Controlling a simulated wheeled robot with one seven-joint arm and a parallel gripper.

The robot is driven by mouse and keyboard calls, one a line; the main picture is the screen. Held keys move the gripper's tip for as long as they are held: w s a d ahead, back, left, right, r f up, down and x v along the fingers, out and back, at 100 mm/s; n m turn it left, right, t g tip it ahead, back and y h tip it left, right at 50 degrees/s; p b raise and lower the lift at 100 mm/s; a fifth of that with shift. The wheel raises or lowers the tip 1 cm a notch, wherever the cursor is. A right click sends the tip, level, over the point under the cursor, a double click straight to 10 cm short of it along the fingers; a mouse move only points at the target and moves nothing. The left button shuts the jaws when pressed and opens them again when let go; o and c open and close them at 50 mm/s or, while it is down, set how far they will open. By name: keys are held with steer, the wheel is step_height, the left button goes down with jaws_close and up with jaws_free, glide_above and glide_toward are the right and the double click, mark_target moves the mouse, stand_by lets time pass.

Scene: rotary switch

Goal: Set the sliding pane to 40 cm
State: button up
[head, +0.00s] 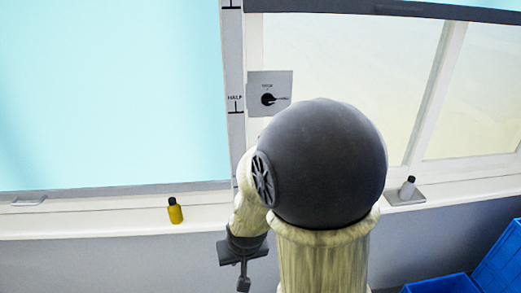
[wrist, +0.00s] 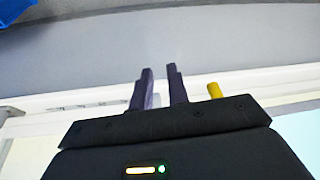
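A rotary switch with a black knob (head: 267,99) sits on a square grey plate, its pointer to the right. Beside it runs a pale upright post with a scale (head: 236,105), marked "HALF". A large bright cyan area (head: 110,90) fills the window left of the post; cream panes (head: 345,75) are to its right. I cannot tell for sure which one is the sliding pane. My gripper (head: 243,270) hangs below the sill, under the switch and apart from it. In the wrist view its two dark fingers (wrist: 160,80) stand apart, with nothing seen between them.
A grey lever on a bracket (head: 406,190) is on the sill at right. A blue crate (head: 450,284) is at lower right. My arm hides the middle of the sill.

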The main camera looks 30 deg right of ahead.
steer(key=w+d+f+m+t+h+p, duration=0.1)
steer(key=w+d+f+m+t+h, duration=0.15)
steer(key=w+d, duration=0.4)
steer(key=w+d+r+m+t+h+p, duration=0.1)
steer(key=w+d+r+t+h+p, duration=0.1)
steer(key=w+d+r+t+h, duration=0.3)
steer(key=w+r+t+h, duration=0.1)
steer(key=w+r+t, duration=0.2)
steer(key=w+r, duration=0.2)
steer(key=shift+d+r+m+t, duration=0.35)
steer(key=shift+r, duration=0.15)
steer(key=shift+w+h, duration=0.1)
steer(key=shift+h, duration=0.15)
